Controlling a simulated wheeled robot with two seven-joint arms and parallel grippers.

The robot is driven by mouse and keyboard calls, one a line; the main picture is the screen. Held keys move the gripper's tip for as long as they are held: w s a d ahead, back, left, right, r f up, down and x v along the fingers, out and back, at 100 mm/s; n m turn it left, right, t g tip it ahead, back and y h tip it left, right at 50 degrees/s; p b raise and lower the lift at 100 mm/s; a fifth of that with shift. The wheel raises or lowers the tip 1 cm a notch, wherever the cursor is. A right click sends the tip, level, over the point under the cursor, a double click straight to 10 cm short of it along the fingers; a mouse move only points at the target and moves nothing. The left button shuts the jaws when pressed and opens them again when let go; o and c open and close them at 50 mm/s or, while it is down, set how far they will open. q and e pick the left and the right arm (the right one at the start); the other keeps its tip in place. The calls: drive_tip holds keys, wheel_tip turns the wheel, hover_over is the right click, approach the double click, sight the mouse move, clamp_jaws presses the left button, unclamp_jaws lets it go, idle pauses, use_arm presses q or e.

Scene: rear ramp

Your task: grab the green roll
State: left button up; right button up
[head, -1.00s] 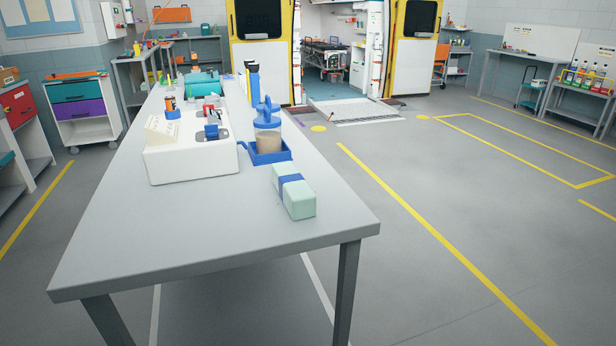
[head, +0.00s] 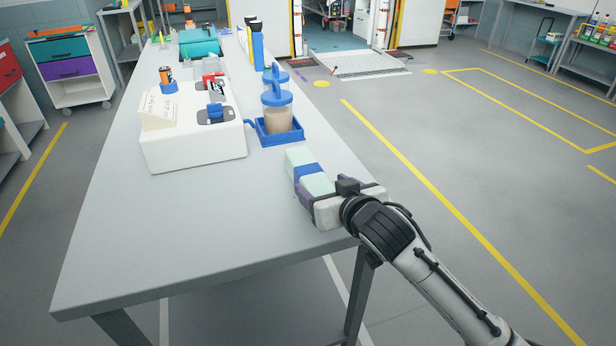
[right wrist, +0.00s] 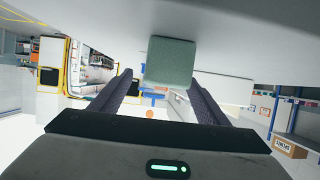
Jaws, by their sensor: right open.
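The green roll (head: 299,159) is a pale green, block-shaped piece with a blue band around its middle. It lies on the grey table (head: 190,250) near the right edge. My right gripper (head: 318,187) is open at the near end of the roll and covers part of it in the head view. One purple finger shows along the roll's left side. In the right wrist view, the roll's end face (right wrist: 171,61) appears between the two dark fingers (right wrist: 160,82), towards their tips. I cannot tell whether either finger touches it. My left gripper is not in view.
A blue tray (head: 293,137) holding a blue-lidded jar (head: 277,113) stands just behind the roll. A white stand (head: 195,150) with small items is to its left. The near part of the table is bare. The floor right of the table is clear.

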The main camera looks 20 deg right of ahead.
sight(312, 179)
drive_tip(key=shift+a+x, duration=0.2)
drive_tip(key=shift+x, duration=1.2)
drive_tip(key=shift+a+x, duration=0.2)
drive_tip(key=shift+x, duration=1.25)
drive_tip(key=shift+w+r, duration=0.1)
drive_tip(key=shift+r, duration=0.15)
drive_tip(key=c, duration=1.3)
